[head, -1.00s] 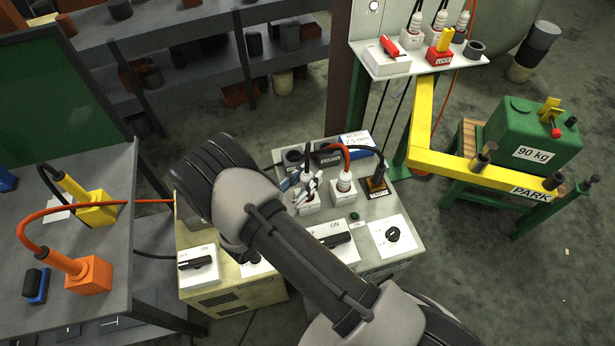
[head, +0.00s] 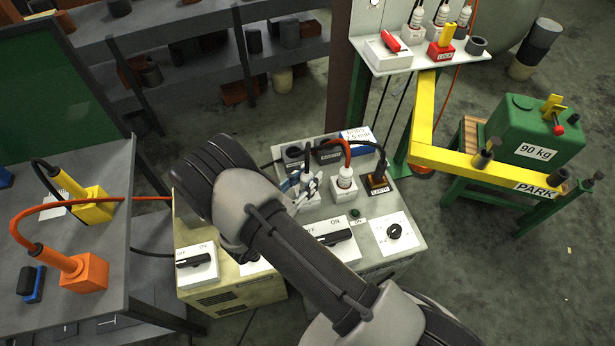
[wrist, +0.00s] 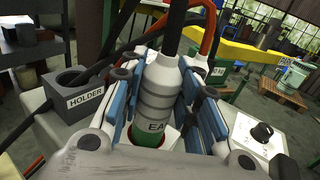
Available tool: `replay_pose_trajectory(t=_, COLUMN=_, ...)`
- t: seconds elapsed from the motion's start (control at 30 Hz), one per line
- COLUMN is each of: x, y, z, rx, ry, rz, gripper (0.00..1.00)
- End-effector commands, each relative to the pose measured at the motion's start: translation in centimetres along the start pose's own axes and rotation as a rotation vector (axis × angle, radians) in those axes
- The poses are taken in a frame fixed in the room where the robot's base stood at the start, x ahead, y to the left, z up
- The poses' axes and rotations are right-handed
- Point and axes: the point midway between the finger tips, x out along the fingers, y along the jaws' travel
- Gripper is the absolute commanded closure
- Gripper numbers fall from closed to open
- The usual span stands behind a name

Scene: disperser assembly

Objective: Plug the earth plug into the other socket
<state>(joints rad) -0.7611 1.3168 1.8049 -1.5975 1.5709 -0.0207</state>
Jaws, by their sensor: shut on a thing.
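The earth plug (wrist: 160,95) is a white ribbed cylinder with a green lower end, partly showing the letters "EA". A black cable leaves its top. My gripper (wrist: 165,110) is shut on it, with blue-and-white fingers on both sides. In the head view my gripper (head: 309,186) stands over a white socket block (head: 309,205) at the left of the row on the grey cabinet. The plug looks about upright there.
A dark socket with a black cable (head: 378,184) stands to the right. A black holder (wrist: 80,95) is close on the left in the wrist view. A rotary knob (head: 394,232) is at the front right. The side table (head: 125,200) carries yellow and orange plugs (head: 82,270).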

Motion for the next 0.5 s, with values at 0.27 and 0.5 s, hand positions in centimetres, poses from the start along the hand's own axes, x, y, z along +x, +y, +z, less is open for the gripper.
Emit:
replay_pose_trajectory(t=0.27, x=0.0, y=0.0, z=-0.8, rx=0.001, ry=-0.001, rz=0.000, gripper=1.00)
replay_pose_trajectory(t=0.5, x=0.0, y=0.0, z=-1.4, rx=0.001, ry=-0.001, rz=0.000, gripper=1.00)
